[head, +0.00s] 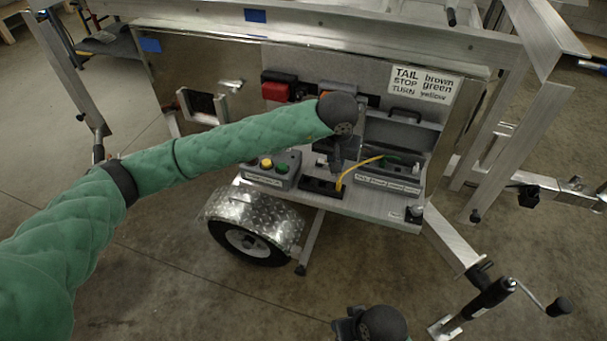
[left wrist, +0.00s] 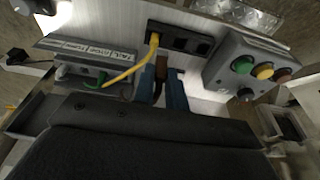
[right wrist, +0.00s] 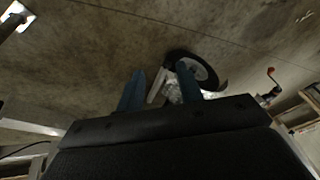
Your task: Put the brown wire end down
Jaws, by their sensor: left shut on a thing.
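The brown wire end (left wrist: 161,66) shows in the left wrist view between the blue fingers of my left gripper (left wrist: 161,90), which is shut on it. In the head view my left gripper (head: 335,165) hangs over the trailer shelf, just above the black socket block (head: 323,187); the wire end is hidden there. In the left wrist view the wire end points at the block (left wrist: 180,38), beside the yellow wire (left wrist: 130,70). I cannot tell whether it touches the block. My right gripper (right wrist: 152,92) is open and empty above the floor; its body shows at the bottom of the head view (head: 368,325).
A grey button box (head: 270,170) with coloured buttons stands left of the block. A grey terminal box (head: 388,178) with a green wire stands right of it. A label card (head: 424,86) is on the panel behind. The trailer wheel (head: 250,243) is below.

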